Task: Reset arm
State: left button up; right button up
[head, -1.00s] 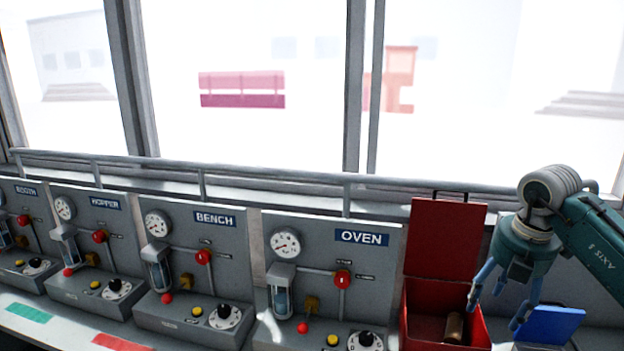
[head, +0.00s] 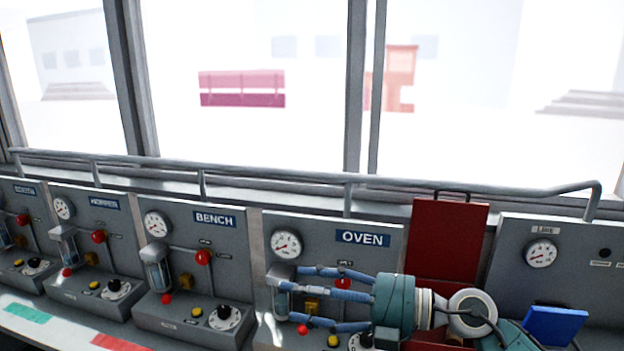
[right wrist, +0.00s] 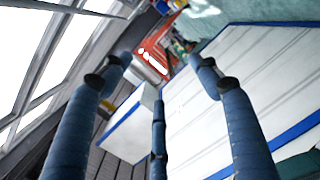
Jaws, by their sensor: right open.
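My right gripper (head: 318,295) reaches in from the lower right in the head view. Its blue fingers point left across the OVEN panel (head: 385,250), in front of its sight glass and red knob; whether they touch the panel I cannot tell. The gripper is open. In the right wrist view its fingers (right wrist: 160,90) are spread with nothing between them. My left gripper is not in view.
The BENCH panel (head: 225,255) and more panels stand in a row to the left. A red box with a raised lid (head: 447,235) is partly hidden behind my right arm. A blue object (head: 553,325) lies at right. A handrail (head: 270,175) runs behind.

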jog(key=w+d+r+m+t, duration=0.2)
jog(key=d+r+m+t, duration=0.4)
jog(key=m+t, duration=0.55)
jog(key=w+d+f+m+t+h, duration=0.2)
jog(key=d+f+m+t+h, duration=0.25)
jog(key=d+m+h, duration=0.45)
jog(key=s+d+f+m+g+h, duration=0.3)
jog(key=d+f+h, duration=0.1)
jog(key=f, duration=0.4)
jog(key=s+d+f+m+g+h, duration=0.3)
jog(key=f+h, duration=0.1)
jog(key=f, duration=0.4)
jog(key=s+f+g+y, duration=0.1)
jog(key=s+f+g, duration=0.5)
jog(key=s+f, duration=0.55)
jog(key=s+f+g, duration=0.6)
jog(key=s+f, duration=0.2)
jog(key=s, duration=0.7)
notch_tip(320, 180, down, 27)
jog(key=s+b, duration=0.2)
jog(key=s+d+f+g+b, duration=0.2)
jog(key=s+f, duration=1.5)
jog(key=f, duration=0.2)
jog(key=shift+s+d+f, duration=0.2)
jog(key=shift+d+f, duration=0.1)
jog(key=shift+d, duration=0.1)
